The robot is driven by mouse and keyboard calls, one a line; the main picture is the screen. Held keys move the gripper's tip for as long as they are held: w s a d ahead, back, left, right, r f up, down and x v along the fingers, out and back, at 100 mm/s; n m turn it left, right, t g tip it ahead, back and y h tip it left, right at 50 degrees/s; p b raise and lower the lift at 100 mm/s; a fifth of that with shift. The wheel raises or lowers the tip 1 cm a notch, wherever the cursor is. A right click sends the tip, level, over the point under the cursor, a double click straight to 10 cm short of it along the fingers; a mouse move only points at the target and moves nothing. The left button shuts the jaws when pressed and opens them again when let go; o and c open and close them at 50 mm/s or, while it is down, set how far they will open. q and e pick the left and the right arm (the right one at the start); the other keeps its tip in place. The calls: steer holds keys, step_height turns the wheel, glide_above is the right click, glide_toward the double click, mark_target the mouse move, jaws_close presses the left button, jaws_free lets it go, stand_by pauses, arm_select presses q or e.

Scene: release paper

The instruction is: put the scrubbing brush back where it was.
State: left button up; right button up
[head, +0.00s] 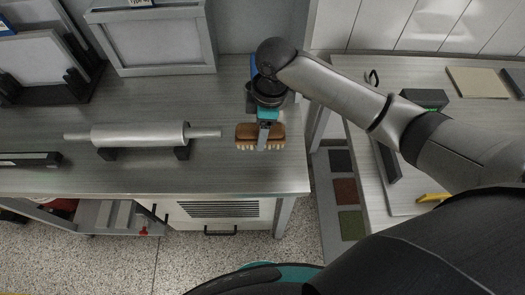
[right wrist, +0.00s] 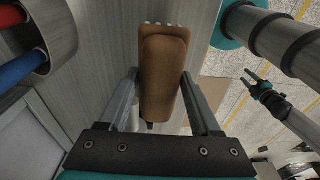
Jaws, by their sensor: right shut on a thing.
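The scrubbing brush (head: 246,131) has a brown wooden body and pale bristles. It is at the right end of the grey worktable (head: 220,175), near the front edge; I cannot tell if it touches the top. My right gripper (head: 264,140) reaches down over it and is shut on it. In the right wrist view the brush (right wrist: 163,75) sits between the two fingers, bristles at its far end. My left gripper (right wrist: 250,79) shows small in the right wrist view, fingers apart and empty, away from the brush. It is outside the head view.
A metal roller (head: 140,134) rests on black supports left of the brush. A grey holder (right wrist: 58,35) with red and blue items shows in the right wrist view. A framed board (head: 155,40) stands at the back. A second table (head: 360,75) is at the right, beyond a gap.

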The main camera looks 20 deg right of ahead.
step_height(320, 180, down, 10)
steer(key=shift+r+b, duration=0.2)
steer(key=shift+b, duration=0.55)
steer(key=o, duration=1.2)
steer(key=shift+f, duration=0.15)
steer(key=r, duration=0.4)
steer(key=d+r+p, duration=0.1)
steer(key=r, duration=0.3)
steer(key=r+p, duration=0.1)
steer(key=r, duration=0.3)
steer(key=shift+s+d+r, duration=0.15)
steer(key=shift+s+d, duration=0.05)
steer(key=shift+d, duration=0.05)
